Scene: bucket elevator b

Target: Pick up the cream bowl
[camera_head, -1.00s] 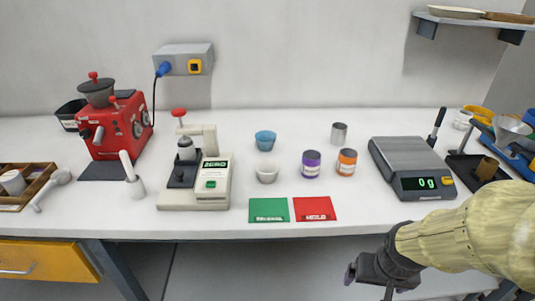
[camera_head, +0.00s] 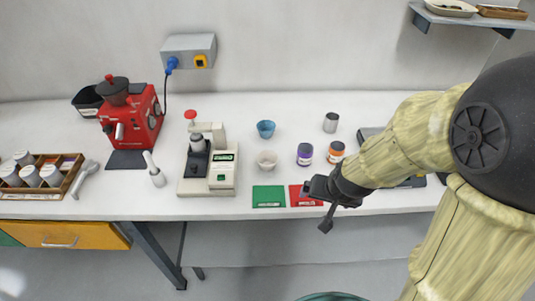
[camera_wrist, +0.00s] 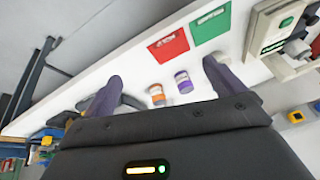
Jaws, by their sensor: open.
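The cream bowl (camera_head: 267,159) stands upright on the white counter in the head view, just in front of a blue bowl (camera_head: 266,129) and behind the green card (camera_head: 268,196). My gripper (camera_head: 318,203) is open and empty at the counter's front edge, by the red card (camera_head: 306,195), to the right of and nearer than the cream bowl. In the wrist view the open fingers of my gripper (camera_wrist: 160,88) show with nothing held between them.
A purple-labelled jar (camera_head: 304,154), an orange-labelled jar (camera_head: 336,151) and a metal cup (camera_head: 331,122) stand right of the bowl. A cream press machine (camera_head: 207,180) stands to its left. My arm covers most of the scale (camera_head: 368,133). Counter between bowl and cards is clear.

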